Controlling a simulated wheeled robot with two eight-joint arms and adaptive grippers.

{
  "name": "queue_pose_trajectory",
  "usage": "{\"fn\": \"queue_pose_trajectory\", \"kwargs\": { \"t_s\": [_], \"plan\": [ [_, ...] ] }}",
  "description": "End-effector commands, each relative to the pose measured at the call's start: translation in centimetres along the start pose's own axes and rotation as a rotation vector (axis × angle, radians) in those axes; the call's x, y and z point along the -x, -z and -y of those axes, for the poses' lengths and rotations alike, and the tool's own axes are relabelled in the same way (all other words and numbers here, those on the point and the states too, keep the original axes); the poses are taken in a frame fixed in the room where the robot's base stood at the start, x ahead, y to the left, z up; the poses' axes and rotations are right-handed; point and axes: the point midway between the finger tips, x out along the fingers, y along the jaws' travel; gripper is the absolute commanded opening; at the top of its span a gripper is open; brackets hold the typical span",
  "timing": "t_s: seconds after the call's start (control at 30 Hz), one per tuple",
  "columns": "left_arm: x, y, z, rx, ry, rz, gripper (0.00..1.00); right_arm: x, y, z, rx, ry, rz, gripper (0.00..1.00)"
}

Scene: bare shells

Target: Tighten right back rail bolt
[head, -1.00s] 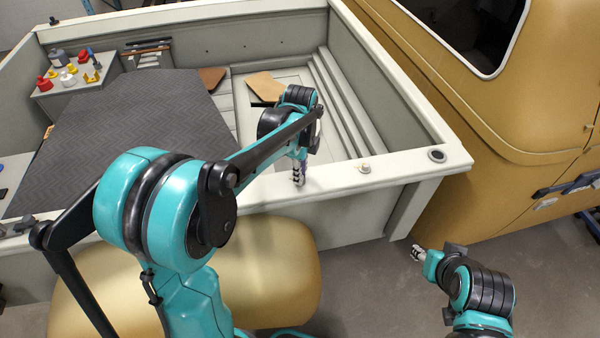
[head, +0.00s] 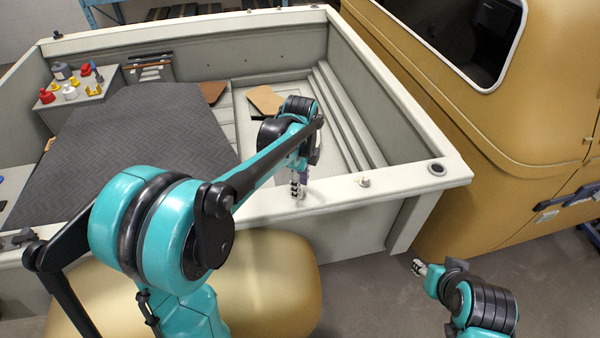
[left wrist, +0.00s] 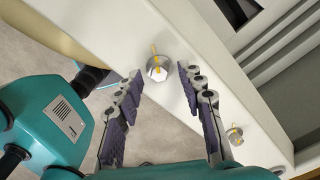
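A round metal bolt with a yellow mark (left wrist: 158,68) sits on the pale rail of the truck bed (head: 330,190). In the left wrist view it lies just beyond and between the two fingertips of my left gripper (left wrist: 161,79). The fingers are spread apart with nothing between them. In the head view my left gripper (head: 298,191) points down at the rail, mostly hiding that bolt. A second bolt (head: 364,182) stands farther right on the rail; it also shows in the left wrist view (left wrist: 235,135). My right gripper (head: 418,267) is low at the right, away from the rail; its fingers are too small to read.
A round hole (head: 437,169) is at the rail's right corner. A yellow cab (head: 480,150) stands at the right. A dark mat (head: 150,145) and a box with red and yellow items (head: 85,98) are in the bed. A yellow fender (head: 270,285) bulges below the rail.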

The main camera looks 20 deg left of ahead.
Motion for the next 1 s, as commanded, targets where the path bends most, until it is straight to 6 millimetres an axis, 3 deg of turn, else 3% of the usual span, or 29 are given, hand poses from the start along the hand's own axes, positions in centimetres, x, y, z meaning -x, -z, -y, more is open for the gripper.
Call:
{"fn": "queue_pose_trajectory", "kwargs": {
  "t_s": [0.3,0.5,0.7,1.0],
  "plan": [
    [6.7,0.0,0.0,0.000,0.000,0.000,0.39,0.0,0.0,0.0,0.000,0.000,0.000,0.40],
    [9.9,0.0,0.0,0.000,0.000,0.000,0.39,0.0,0.0,0.0,0.000,0.000,0.000,0.40],
    [10.9,0.0,0.0,0.000,0.000,0.000,0.39,0.0,0.0,0.0,0.000,0.000,0.000,0.40],
    [10.9,0.0,0.0,0.000,0.000,0.000,0.39,0.0,0.0,0.0,0.000,0.000,0.000,0.40]
  ]
}}
